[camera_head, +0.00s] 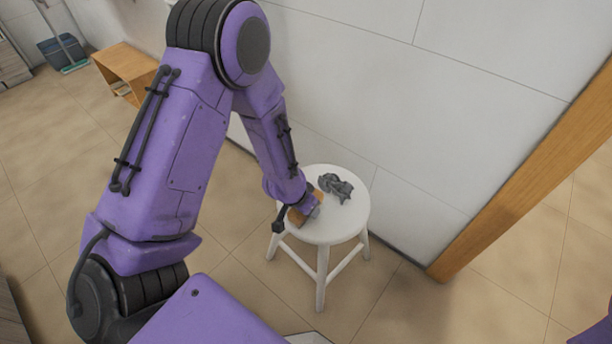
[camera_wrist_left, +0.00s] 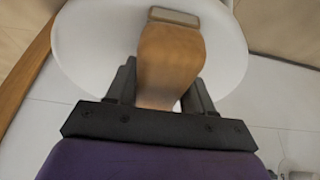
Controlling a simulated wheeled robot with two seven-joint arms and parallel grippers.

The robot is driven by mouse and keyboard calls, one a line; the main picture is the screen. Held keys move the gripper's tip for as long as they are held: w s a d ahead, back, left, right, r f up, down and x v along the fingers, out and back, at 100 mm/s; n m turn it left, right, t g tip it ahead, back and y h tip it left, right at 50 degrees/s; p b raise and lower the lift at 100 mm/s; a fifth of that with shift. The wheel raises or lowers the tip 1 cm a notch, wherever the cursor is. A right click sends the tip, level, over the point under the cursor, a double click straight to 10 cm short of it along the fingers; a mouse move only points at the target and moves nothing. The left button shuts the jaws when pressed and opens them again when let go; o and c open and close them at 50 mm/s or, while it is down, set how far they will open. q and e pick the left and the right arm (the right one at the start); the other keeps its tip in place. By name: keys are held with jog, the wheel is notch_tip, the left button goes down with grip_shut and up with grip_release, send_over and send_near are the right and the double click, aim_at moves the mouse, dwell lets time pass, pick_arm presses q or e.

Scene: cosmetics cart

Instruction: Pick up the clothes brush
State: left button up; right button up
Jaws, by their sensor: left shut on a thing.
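The clothes brush (camera_wrist_left: 170,58) has a brown wooden body and shows large in the left wrist view, over the white stool. In the head view a small part of the brush (camera_head: 296,216) shows at the stool's left edge, mostly hidden by my arm. My left gripper (camera_wrist_left: 160,88) is shut on the brush, one finger on each side of it. In the head view my left gripper (camera_head: 309,205) is at the left side of the stool top. I cannot tell whether the brush still touches the seat. My right gripper is not in view.
The white round stool (camera_head: 345,226) stands close to the tiled wall (camera_head: 370,90). A crumpled grey cloth (camera_head: 336,187) lies on its seat, just right of my gripper. A wooden post (camera_head: 530,175) rises at the right. A small wooden bench (camera_head: 125,70) stands far left.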

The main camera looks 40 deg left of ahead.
pick_arm(q)
notch_tip(320, 180, up, 4)
jog(key=shift+w+f+p, duration=0.1)
jog(key=shift+w+p, duration=0.05)
jog(key=shift+p, duration=0.75)
jog(key=s+d+r+p, duration=0.7)
jog(key=s+d+r, duration=0.2)
jog(key=d, duration=0.1)
jog(key=shift+s+d, duration=0.2)
jog(key=shift+d, duration=0.15)
